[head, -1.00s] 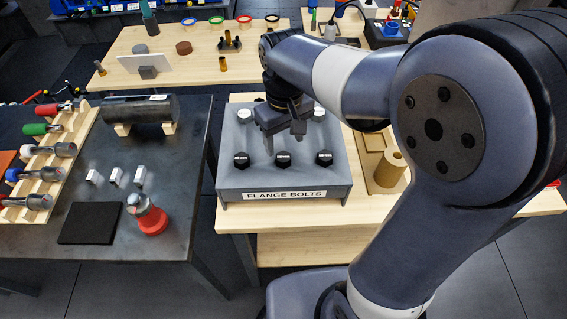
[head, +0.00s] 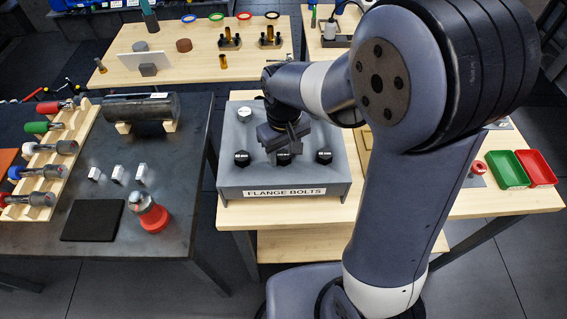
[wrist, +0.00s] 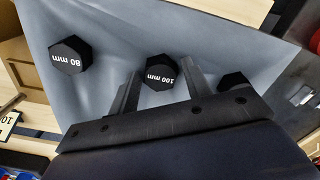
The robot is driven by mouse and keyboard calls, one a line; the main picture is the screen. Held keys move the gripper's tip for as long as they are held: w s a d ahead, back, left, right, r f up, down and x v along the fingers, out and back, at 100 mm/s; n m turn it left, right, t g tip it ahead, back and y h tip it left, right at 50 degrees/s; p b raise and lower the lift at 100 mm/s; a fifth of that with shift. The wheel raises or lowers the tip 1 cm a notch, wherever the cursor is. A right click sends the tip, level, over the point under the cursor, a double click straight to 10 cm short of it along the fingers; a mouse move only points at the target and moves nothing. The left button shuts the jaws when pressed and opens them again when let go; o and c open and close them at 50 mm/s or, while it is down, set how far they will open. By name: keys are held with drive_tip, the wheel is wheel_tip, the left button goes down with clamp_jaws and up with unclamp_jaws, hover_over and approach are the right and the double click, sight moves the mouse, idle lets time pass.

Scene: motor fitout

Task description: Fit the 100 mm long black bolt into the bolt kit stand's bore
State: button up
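The 100 mm black bolt (wrist: 160,73) shows its hex head, marked "100 mm", in the wrist view. In the head view it is the middle front bolt (head: 283,158), partly covered by my gripper (head: 284,142), in the grey block labelled "FLANGE BOLTS" (head: 232,181). In the wrist view my gripper (wrist: 161,92) is open, with one finger on each side of this head and gaps showing; whether the fingertips reach its height is unclear. I cannot tell for sure which item is the bolt kit stand.
A black "80 mm" bolt (wrist: 69,55) and another black head (wrist: 232,81) flank it. A silver-topped bolt (head: 244,114) stands behind. Green (head: 507,170) and red (head: 536,168) trays lie right. The left bench (head: 100,262) holds tools and a dark cylinder (head: 140,107).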

clamp_jaws()
drive_tip(key=shift+r, duration=0.2)
idle(0.5)
